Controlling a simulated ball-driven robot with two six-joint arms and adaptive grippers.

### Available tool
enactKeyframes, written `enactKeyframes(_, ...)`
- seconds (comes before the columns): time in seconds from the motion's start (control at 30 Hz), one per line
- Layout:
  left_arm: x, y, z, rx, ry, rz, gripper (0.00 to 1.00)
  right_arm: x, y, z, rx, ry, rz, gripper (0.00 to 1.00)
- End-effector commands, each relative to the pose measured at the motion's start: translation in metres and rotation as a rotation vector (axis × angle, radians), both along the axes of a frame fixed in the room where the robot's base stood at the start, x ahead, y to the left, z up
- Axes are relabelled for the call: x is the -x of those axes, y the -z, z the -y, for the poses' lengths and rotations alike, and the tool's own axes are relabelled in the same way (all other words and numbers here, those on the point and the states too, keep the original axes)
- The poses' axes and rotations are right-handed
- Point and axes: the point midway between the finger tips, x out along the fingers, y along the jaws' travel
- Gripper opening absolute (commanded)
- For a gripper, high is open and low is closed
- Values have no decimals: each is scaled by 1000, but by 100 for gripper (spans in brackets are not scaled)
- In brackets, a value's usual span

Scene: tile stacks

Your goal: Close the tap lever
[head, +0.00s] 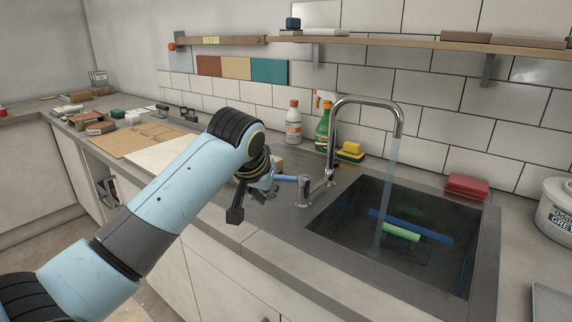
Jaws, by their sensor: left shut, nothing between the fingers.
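The chrome tap (333,140) stands at the back left of the sink, its spout arching over the basin. A stream of water (389,185) falls from the spout. The tap lever (287,178) looks like a short blue bar pointing left from the small metal post at the tap's foot. My left gripper (268,190) is shut and empty at the lever's left end. I cannot tell whether it touches the lever. My arm and wrist hide part of the counter behind it. My right gripper is out of view.
The dark sink (345,235) holds a green roll (401,232) and a blue bar (425,228). Bottles (293,125) and a yellow sponge (351,148) stand behind the tap. Red tiles (467,186) and a white bucket (556,215) are at the right. A shelf (420,42) runs above.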

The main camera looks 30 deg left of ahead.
Motion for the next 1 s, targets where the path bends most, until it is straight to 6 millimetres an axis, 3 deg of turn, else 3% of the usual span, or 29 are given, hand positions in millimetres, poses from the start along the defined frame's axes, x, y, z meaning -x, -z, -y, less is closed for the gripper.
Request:
enactKeyframes(0.03, -17, -14, -6, 3, -18, 24, 0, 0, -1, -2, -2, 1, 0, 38)
enactKeyframes(0.2, -66, -58, -26, 18, -81, 96, 0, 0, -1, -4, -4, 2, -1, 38)
enactKeyframes(0.37, -90, -84, -38, 31, -120, 134, 0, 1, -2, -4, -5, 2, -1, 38)
enactKeyframes(0.57, -104, -73, -43, 34, -125, 135, 0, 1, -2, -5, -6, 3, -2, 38)
enactKeyframes(1.0, -152, -15, -62, 35, -123, 136, 0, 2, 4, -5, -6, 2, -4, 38)
